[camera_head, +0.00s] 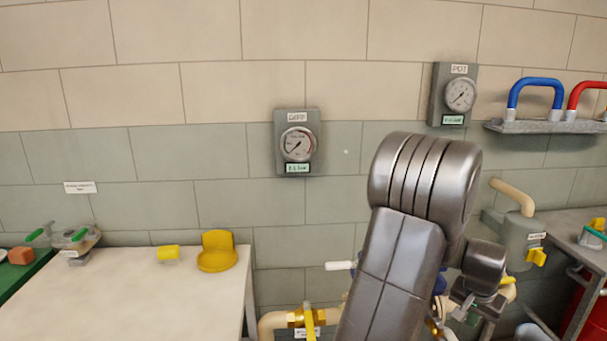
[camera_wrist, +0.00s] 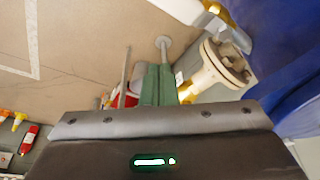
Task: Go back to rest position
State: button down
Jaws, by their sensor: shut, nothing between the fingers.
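My gripper (camera_wrist: 158,70) shows in the wrist view as two dark green fingers close together beyond a grey housing with a lit green indicator. It is shut, and nothing shows between the fingers. In the head view my arm rises in front of the wall right of the middle and bends down again. Its far end is low, near the pipes between the two tables, and the fingers cannot be made out there.
The pale left table (camera_head: 130,290) carries a yellow holder (camera_head: 217,252) and a yellow block (camera_head: 168,254). Two gauges (camera_head: 298,143) (camera_head: 459,95) hang on the wall. A shelf (camera_head: 545,126) holds blue and red handles. A pipe with a yellow valve (camera_head: 309,318) runs beside my arm. Open floor (camera_wrist: 80,50) shows.

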jog(key=shift+w+d+f+n+t+y+p, duration=0.2)
jog(key=shift+w+n+p, duration=0.4)
jog(key=shift+n, duration=0.6)
jog(key=shift+w+d+f+n+t+y+p, duration=0.1)
jog(key=shift+w+d+n+t+y+p, duration=0.25)
jog(key=shift+w+n, duration=0.65)
jog(key=shift+w+d+f+n+t+y+p, duration=0.15)
jog(key=shift+w+n+y+p, duration=0.35)
jog(key=shift+n, duration=0.9)
jog(key=shift+s+h, duration=0.1)
jog(key=shift+h, duration=0.15)
jog(key=shift+s, duration=0.15)
